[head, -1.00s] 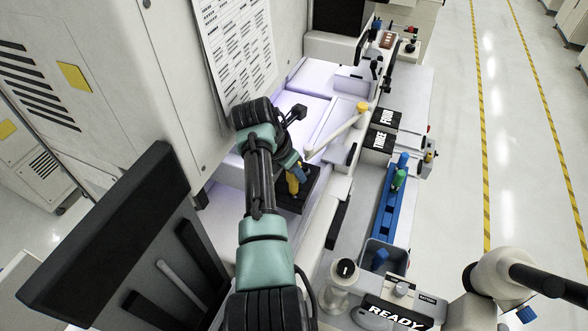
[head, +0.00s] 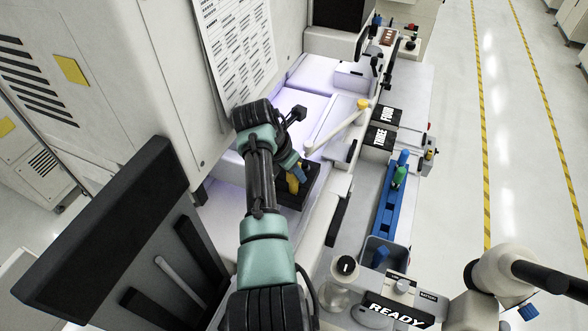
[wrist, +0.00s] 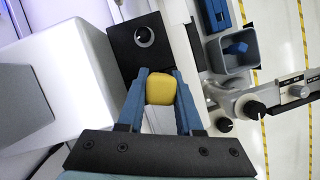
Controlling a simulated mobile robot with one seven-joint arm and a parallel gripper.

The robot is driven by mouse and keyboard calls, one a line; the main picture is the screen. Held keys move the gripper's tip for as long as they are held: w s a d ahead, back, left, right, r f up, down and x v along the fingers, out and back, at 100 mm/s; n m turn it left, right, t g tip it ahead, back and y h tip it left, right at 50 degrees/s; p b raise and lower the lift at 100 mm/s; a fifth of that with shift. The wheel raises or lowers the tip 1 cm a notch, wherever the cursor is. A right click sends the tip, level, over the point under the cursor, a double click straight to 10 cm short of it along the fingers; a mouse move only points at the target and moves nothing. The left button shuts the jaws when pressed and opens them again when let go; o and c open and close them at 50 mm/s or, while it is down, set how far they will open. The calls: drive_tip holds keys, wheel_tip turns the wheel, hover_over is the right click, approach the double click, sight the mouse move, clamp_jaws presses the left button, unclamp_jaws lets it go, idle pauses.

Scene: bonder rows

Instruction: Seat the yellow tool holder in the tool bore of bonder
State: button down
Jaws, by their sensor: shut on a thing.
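The yellow tool holder (head: 293,183) is held between the blue fingers of my gripper (head: 299,170). In the wrist view the yellow holder (wrist: 160,89) shows end-on between the two fingers of my gripper (wrist: 160,80), which touch it on both sides. A black block (wrist: 140,45) with a round, metal-rimmed bore (wrist: 144,36) lies just beyond the holder in the wrist view. In the head view this black block (head: 308,190) is partly hidden by my gripper. The holder is beside the bore in the wrist picture; its lower end is hidden.
A blue rack (head: 388,205) with a green holder (head: 399,176) stands to the right. A grey bin (head: 381,249) with a blue piece is below it. A pale lever with a yellow knob (head: 362,103) is behind. The white machine wall is close on the left.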

drive_tip(key=shift+f, duration=0.25)
idle(0.4)
drive_tip(key=shift+f+b, duration=0.8)
drive_tip(key=shift+f, duration=0.1)
drive_tip(key=c, duration=0.5)
unclamp_jaws()
drive_tip(key=shift+r, duration=0.1)
drive_tip(key=b+v, duration=0.3)
drive_tip(key=v, duration=1)
idle(0.6)
